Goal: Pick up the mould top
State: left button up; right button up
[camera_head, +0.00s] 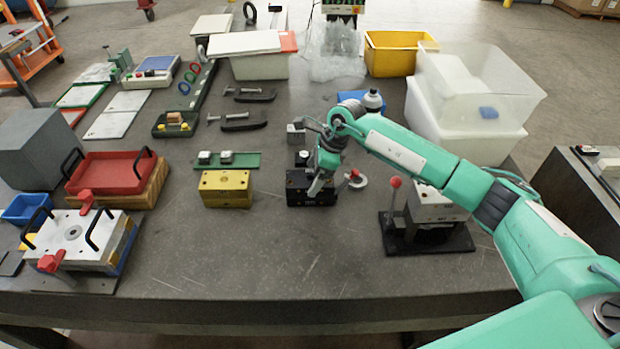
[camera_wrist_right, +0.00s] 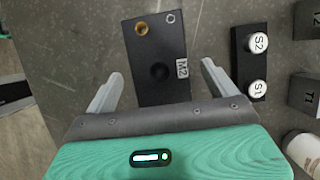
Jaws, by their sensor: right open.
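A dark block labelled M2 (camera_wrist_right: 158,60) lies between the fingers of my right gripper (camera_wrist_right: 163,74) in the wrist view. It has a brass ring and a small bolt at one end and a round dark recess in its top. In the head view a dark block (camera_head: 297,190) sits on the table under my right gripper (camera_head: 316,190), which hides part of it. The right gripper is open, its fingers on either side of the block with gaps showing; contact is not visible. Which block is the mould top is not marked. My left gripper is not in view.
A yellow block (camera_head: 225,189) stands left of the dark block. A press-like stand with a red knob (camera_head: 395,183) is at the right. In the wrist view, a black holder with S1 and S2 knobs (camera_wrist_right: 250,62) is close by. The table's front middle is clear.

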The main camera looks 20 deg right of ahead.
jog(key=shift+p+x, duration=0.35)
jog(key=shift+x, duration=1)
jog(key=c, duration=1.6)
jog(key=shift+w+r, duration=0.1)
jog(key=shift+c, duration=0.4)
jog(key=shift+r, duration=0.1)
